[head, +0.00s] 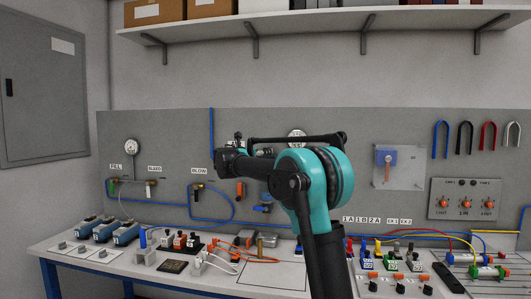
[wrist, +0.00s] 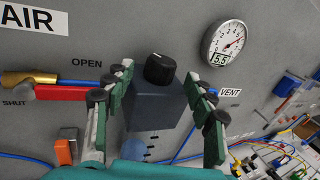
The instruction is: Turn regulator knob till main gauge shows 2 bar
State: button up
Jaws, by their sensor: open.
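The black regulator knob (wrist: 160,69) sits on top of a dark grey-blue regulator body (wrist: 157,106) in the wrist view, with a pale mark on its top. My gripper (wrist: 159,88) is open, one finger on each side of the regulator, with gaps between the pads and the knob. The round main gauge (wrist: 224,45) is at the upper right, and its digital window reads 5.5. In the head view the gauge (head: 297,133) is partly hidden behind my arm, and the regulator cannot be made out.
A red-handled valve (wrist: 68,92) lies left of the regulator, between OPEN and SHUT labels. A VENT label (wrist: 230,92) is right of the right finger. Blue tubes run along the panel (head: 390,125). The bench (head: 120,262) below carries several fittings.

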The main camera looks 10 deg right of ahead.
jog(key=shift+x, duration=1.85)
jog(key=shift+c, duration=0.4)
jog(key=c, duration=1.1)
jog(key=shift+s+d, duration=0.1)
